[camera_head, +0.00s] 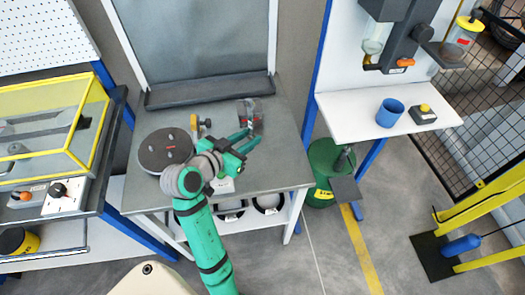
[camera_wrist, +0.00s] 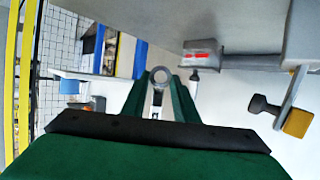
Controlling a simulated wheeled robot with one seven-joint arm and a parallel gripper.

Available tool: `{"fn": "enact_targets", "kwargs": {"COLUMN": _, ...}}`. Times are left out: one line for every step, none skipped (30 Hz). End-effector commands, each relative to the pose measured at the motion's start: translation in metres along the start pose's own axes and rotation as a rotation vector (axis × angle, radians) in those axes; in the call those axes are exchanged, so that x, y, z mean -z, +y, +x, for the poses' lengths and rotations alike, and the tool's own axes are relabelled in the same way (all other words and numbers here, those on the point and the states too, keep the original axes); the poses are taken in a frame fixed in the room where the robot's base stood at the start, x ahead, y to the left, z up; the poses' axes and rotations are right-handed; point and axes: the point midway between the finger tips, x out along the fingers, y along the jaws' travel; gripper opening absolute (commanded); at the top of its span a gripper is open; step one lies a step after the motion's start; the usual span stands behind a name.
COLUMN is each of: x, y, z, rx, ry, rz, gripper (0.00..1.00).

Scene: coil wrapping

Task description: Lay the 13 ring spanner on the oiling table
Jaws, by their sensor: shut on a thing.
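My gripper (camera_head: 246,141) is over the right part of the grey table (camera_head: 272,172) in the head view. In the wrist view my gripper (camera_wrist: 160,88) has its green fingers closed on a grey spanner (camera_wrist: 160,75); its round ring end sticks out past the fingertips. The spanner's size mark cannot be read, and in the head view it is too small to make out. No label shows which table is the oiling table.
A dark round plate (camera_head: 165,150) lies left on the grey table.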

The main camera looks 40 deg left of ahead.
Motion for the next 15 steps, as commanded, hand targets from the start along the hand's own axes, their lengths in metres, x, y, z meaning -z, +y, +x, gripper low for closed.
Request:
{"fn": "enact_targets", "kwargs": {"x": -0.007, "y": 0.005, "z": 0.01, "rx": -0.003, "ry": -0.002, "rz": -0.004, "gripper": 0.0}}
{"fn": "enact_targets", "kwargs": {"x": -0.011, "y": 0.007, "z": 0.015, "rx": -0.003, "ry": -0.002, "rz": -0.004, "gripper": 0.0}}
{"fn": "enact_targets", "kwargs": {"x": -0.015, "y": 0.01, "z": 0.022, "rx": -0.003, "ry": -0.003, "rz": -0.003, "gripper": 0.0}}
{"fn": "enact_targets", "kwargs": {"x": -0.018, "y": 0.011, "z": 0.027, "rx": -0.002, "ry": -0.002, "rz": -0.003, "gripper": 0.0}}
{"fn": "enact_targets", "kwargs": {"x": -0.021, "y": 0.013, "z": 0.032, "rx": -0.002, "ry": -0.002, "rz": -0.003, "gripper": 0.0}}
{"fn": "enact_targets", "kwargs": {"x": -0.024, "y": 0.015, "z": 0.037, "rx": -0.002, "ry": -0.001, "rz": -0.003, "gripper": 0.0}}
{"fn": "enact_targets", "kwargs": {"x": -0.026, "y": 0.017, "z": 0.04, "rx": -0.002, "ry": -0.001, "rz": -0.003, "gripper": 0.0}}
{"fn": "enact_targets", "kwargs": {"x": -0.028, "y": 0.018, "z": 0.043, "rx": -0.001, "ry": -0.001, "rz": -0.003, "gripper": 0.0}}
{"fn": "enact_targets", "kwargs": {"x": -0.03, "y": 0.019, "z": 0.046, "rx": 0.0, "ry": -0.001, "rz": -0.002, "gripper": 0.0}}
{"fn": "enact_targets", "kwargs": {"x": -0.03, "y": 0.019, "z": 0.048, "rx": -0.001, "ry": -0.001, "rz": -0.001, "gripper": 0.0}}
{"fn": "enact_targets", "kwargs": {"x": -0.031, "y": 0.02, "z": 0.05, "rx": 0.0, "ry": 0.0, "rz": 0.0, "gripper": 0.0}}
{"fn": "enact_targets", "kwargs": {"x": -0.032, "y": 0.02, "z": 0.051, "rx": 0.001, "ry": 0.0, "rz": 0.0, "gripper": 0.0}}
{"fn": "enact_targets", "kwargs": {"x": -0.032, "y": 0.021, "z": 0.052, "rx": 0.001, "ry": 0.001, "rz": 0.0, "gripper": 0.0}}
{"fn": "enact_targets", "kwargs": {"x": -0.033, "y": 0.021, "z": 0.053, "rx": 0.001, "ry": 0.001, "rz": 0.0, "gripper": 0.0}}
{"fn": "enact_targets", "kwargs": {"x": -0.034, "y": 0.022, "z": 0.055, "rx": 0.0, "ry": 0.0, "rz": -0.001, "gripper": 0.0}}
